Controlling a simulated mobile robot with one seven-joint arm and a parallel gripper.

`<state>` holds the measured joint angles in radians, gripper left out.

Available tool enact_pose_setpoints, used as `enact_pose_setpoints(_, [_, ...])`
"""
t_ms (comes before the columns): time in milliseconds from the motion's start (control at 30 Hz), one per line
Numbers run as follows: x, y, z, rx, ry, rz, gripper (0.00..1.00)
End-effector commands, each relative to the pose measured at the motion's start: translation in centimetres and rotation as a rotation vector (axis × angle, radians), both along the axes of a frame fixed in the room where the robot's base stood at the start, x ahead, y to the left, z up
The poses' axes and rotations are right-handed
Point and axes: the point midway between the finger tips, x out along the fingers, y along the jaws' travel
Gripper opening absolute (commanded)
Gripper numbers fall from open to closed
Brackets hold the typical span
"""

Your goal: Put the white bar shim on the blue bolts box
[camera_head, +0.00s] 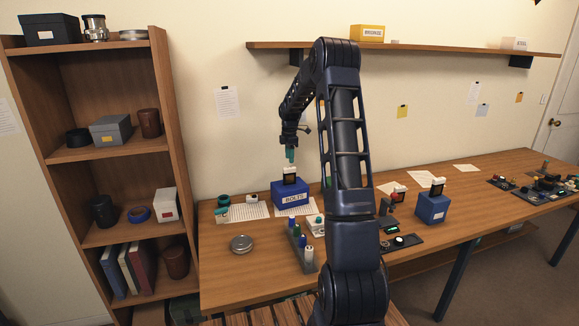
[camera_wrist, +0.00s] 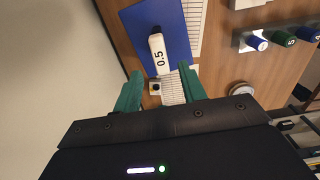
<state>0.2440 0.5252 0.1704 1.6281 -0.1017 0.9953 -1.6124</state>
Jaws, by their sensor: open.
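The white bar shim (camera_wrist: 159,55), marked 0.5 and dark at one end, appears on top of the blue bolts box (camera_wrist: 186,52) in the wrist view. In the head view the blue box (camera_head: 291,196) labelled BOLTS stands toward the back left of the table, with a small black-and-white piece (camera_head: 290,174) on top. My gripper (camera_head: 290,154) is just above that piece. In the wrist view my gripper (camera_wrist: 161,72) is open, its green fingers apart on either side of the shim's near end. I cannot tell whether the fingers touch it.
A rack of coloured cylinders (camera_head: 301,249) stands in front of the box, and a round tin (camera_head: 241,243) lies to the left. Another blue box (camera_head: 432,208) stands to the right. A wall shelf (camera_head: 430,49) hangs above. The table's front left is mostly clear.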

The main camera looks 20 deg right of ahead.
Motion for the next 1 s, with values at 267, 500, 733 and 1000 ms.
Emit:
enact_pose_setpoints(267, [0.0,0.0,2.8,0.0,-0.001,-0.001,0.41])
enact_pose_setpoints(500, [-2.5,1.1,6.1,-0.013,-0.025,-0.083,0.41])
enact_pose_setpoints(733, [-8.5,3.1,11.6,-0.024,-0.078,-0.278,0.41])
enact_pose_setpoints(1000, [-16.5,5.1,16.4,-0.017,-0.143,-0.518,0.41])
